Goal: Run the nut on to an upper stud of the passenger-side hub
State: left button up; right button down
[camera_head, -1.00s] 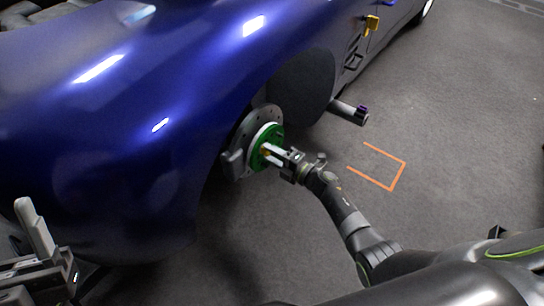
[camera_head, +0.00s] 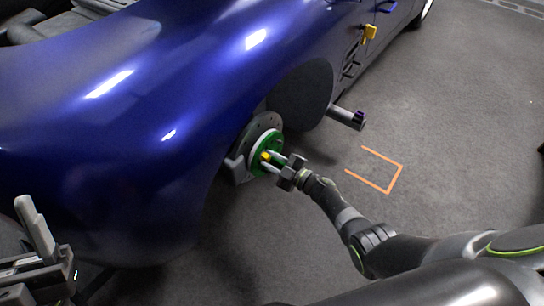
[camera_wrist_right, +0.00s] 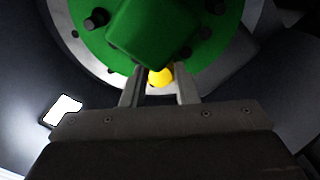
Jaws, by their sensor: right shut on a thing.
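The passenger-side hub (camera_head: 262,147) is green, set in front of a grey brake disc in the open wheel arch of the blue car. In the right wrist view the hub face (camera_wrist_right: 95,45) shows dark studs around a raised green block. My right gripper (camera_head: 268,157) is at the hub face, its fingers shut on the yellow nut (camera_head: 265,156). In the right wrist view the nut (camera_wrist_right: 160,76) sits between the fingertips, just below the green block, which partly hides it. I cannot tell whether it is on a stud. My left gripper (camera_head: 38,240) is at the lower left, away from the hub.
The blue car body (camera_head: 120,130) overhangs the hub on the left. A yellow item (camera_head: 369,33) is farther back by the car side. Orange marks (camera_head: 385,180) lie on clear grey floor.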

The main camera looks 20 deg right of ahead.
jog(key=shift+r+m, duration=0.1)
jog(key=shift+m, duration=0.7)
jog(key=c, duration=1.6)
grip_release()
jog(key=shift+m, duration=0.3)
jog(key=o, duration=0.5)
jog(key=shift+o, duration=0.2)
jog(key=shift+s, duration=0.1)
jog(key=p+v, duration=0.4)
jog(key=v, duration=1.3)
jog(key=shift+d, duration=0.1)
